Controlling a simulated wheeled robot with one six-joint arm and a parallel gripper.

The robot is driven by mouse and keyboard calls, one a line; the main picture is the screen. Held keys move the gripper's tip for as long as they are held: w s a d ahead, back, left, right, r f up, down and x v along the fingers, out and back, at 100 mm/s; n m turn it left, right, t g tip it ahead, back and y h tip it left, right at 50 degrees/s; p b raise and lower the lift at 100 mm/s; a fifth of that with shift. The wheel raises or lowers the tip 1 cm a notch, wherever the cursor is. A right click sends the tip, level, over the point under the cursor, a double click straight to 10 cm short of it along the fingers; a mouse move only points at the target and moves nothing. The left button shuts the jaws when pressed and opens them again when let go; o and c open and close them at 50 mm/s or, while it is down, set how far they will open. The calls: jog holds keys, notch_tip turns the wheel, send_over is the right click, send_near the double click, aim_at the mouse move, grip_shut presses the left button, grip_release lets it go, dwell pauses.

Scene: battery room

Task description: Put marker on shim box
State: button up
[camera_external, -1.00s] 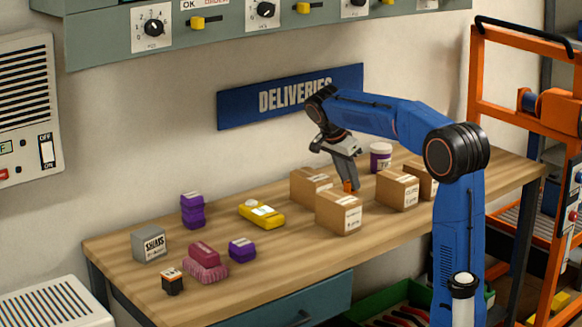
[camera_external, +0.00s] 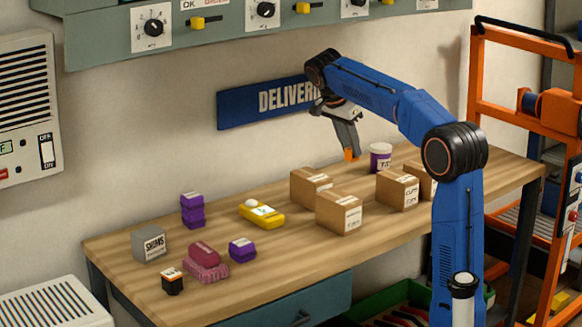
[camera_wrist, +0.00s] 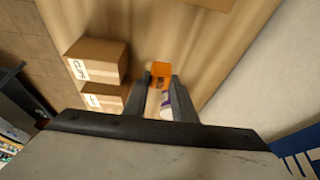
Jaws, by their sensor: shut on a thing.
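My gripper (camera_external: 349,153) is shut on the orange marker (camera_external: 351,156) and holds it in the air above the cardboard boxes. In the wrist view the orange end of the marker (camera_wrist: 160,69) shows between the fingertips (camera_wrist: 159,80); the rest of it is hard to make out. The shim box (camera_external: 150,247) is a small grey box with a white "SHIMS" label. It stands at the left end of the wooden table, far from my gripper, and its top looks bare.
Cardboard boxes (camera_external: 339,213) and a white-and-purple tub (camera_external: 380,157) stand on the table's right half. A yellow device (camera_external: 262,214), purple blocks (camera_external: 192,211), a pink brush-like thing (camera_external: 205,262) and a small black-and-orange item (camera_external: 172,281) stand to the left. A blue sign (camera_external: 262,98) hangs behind.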

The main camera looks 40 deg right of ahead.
jog(key=w+a+n, duration=0.1)
jog(key=w+a, duration=0.1)
jog(key=a, duration=0.3)
jog(key=w+a+r+n+t, duration=0.1)
jog(key=w+a+n, duration=0.1)
jog(key=a, duration=0.2)
jog(key=w+a+r+n, duration=0.1)
jog(key=w+a, duration=0.1)
jog(key=a, duration=0.3)
jog(key=shift+w+a+n+t+y, duration=0.3)
jog(key=shift+a+t, duration=0.05)
jog(key=shift+t, duration=0.05)
jog(key=w+a+r+n+t+y, duration=0.15)
jog(key=a+n, duration=0.35)
jog(key=a, duration=1.2)
notch_tip(320, 180, up, 3)
jog(key=n+t+y, duration=0.1)
jog(key=n+y, duration=0.1)
jog(key=n, duration=0.6)
send_over(145, 229)
jog(key=s, duration=0.2)
notch_tip(145, 229, down, 9)
jog(key=shift+s+f, duration=0.1)
jog(key=shift+f, duration=0.05)
jog(key=shift+f, duration=0.15)
jog(key=o, duration=1)
